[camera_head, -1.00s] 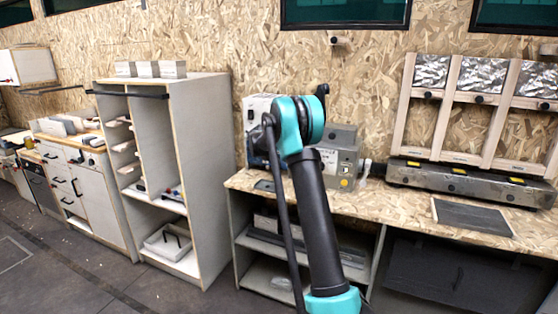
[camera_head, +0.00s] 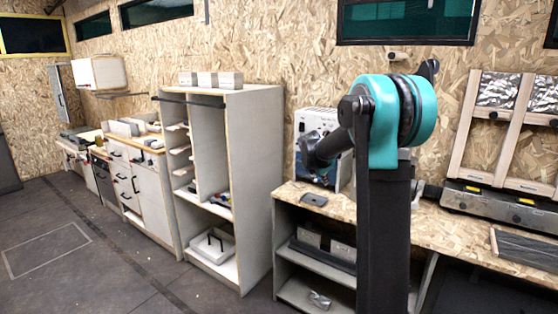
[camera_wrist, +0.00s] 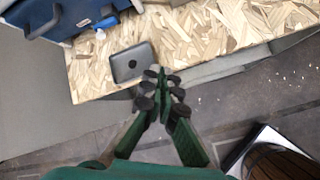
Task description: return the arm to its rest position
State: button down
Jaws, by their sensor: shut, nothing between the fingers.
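My gripper (camera_wrist: 160,95) shows in the wrist view with its green fingers together and nothing between them. It hangs in the air over the front edge of the OSB workbench (camera_wrist: 205,45), near a dark grey flat tray-like piece (camera_wrist: 132,63) lying on the bench. I cannot tell its exact height. In the head view my black and teal arm is folded in front of the bench, and my gripper is not clearly visible there.
The workbench (camera_head: 450,231) carries a white machine (camera_head: 317,130) and a metal rack base (camera_head: 500,203). A tall open cabinet (camera_head: 258,180) stands left of it. Open floor (camera_head: 90,265) lies at the left. In the wrist view, grey floor (camera_wrist: 225,110) shows beyond the bench edge.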

jog(key=s+a+f+m+y, duration=0.1)
jog(key=s+f+m, duration=0.4)
jog(key=s, duration=0.9)
jog(key=s+f+m+g+y, duration=0.1)
jog(key=s+f+m, duration=0.4)
jog(key=s+m, duration=0.4)
jog(key=s+a+f+m+g+y, duration=0.1)
jog(key=s+f+m, duration=0.4)
jog(key=s, duration=1.4)
jog(key=m+y, duration=0.1)
jog(key=m, duration=0.2)
jog(key=shift+s+a+f, duration=0.2)
jog(key=shift+s+a, duration=0.1)
jog(key=shift+a, duration=0.05)
